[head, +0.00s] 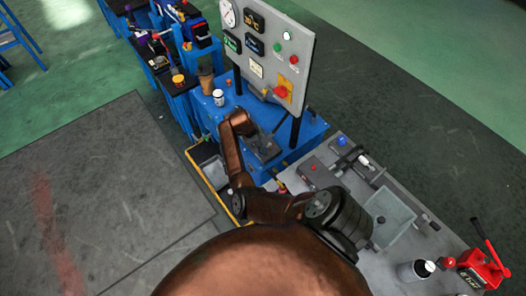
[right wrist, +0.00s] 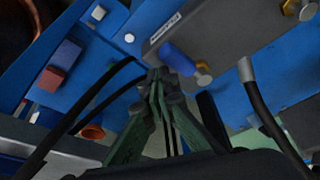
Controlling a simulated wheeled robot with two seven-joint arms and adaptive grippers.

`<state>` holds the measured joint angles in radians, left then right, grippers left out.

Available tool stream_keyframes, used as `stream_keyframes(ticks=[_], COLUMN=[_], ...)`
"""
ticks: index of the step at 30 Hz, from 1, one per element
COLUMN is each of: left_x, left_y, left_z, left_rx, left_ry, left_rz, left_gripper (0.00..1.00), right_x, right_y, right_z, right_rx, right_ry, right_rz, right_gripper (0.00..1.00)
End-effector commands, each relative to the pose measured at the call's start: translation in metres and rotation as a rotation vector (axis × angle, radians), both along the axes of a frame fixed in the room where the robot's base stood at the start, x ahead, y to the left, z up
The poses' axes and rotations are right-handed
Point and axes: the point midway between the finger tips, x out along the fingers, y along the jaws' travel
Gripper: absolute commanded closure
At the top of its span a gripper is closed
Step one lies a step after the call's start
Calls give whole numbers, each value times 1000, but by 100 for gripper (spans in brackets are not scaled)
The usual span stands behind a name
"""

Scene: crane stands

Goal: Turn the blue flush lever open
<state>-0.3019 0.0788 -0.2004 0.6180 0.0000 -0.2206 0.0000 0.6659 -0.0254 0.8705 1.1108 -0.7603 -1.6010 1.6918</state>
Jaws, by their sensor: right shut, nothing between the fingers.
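The blue flush lever (right wrist: 178,58) shows in the right wrist view as a short rounded blue handle. It slants down to the right to a brass fitting (right wrist: 203,76) below a grey labelled block. My right gripper (right wrist: 157,76) is shut and empty. Its fingertips are just left of the lever's lower part; I cannot tell whether they touch it. In the head view my right arm reaches over the blue stand (head: 303,128), and I cannot make out the lever there. My left gripper is not in view.
A grey panel (head: 268,50) with a gauge and displays rises above the stand. A white bottle (head: 218,97) stands on its left side. A grey table (head: 405,255) with a tray and a red jack (head: 484,268) is at right. Dark hoses (right wrist: 265,110) flank the gripper.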

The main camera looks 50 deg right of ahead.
Motion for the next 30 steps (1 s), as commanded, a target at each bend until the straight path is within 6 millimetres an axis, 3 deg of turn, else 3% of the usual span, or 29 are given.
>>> stream_keyframes(ticks=[12,30], left_x=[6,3], left_y=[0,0], left_z=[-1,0], left_rx=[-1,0], left_ry=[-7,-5], left_rz=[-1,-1], left_gripper=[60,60], right_x=[16,20], right_y=[5,7], right_z=[0,2], right_rx=[1,2], right_ry=[-4,-14], right_rz=[8,12], right_gripper=[100,100])
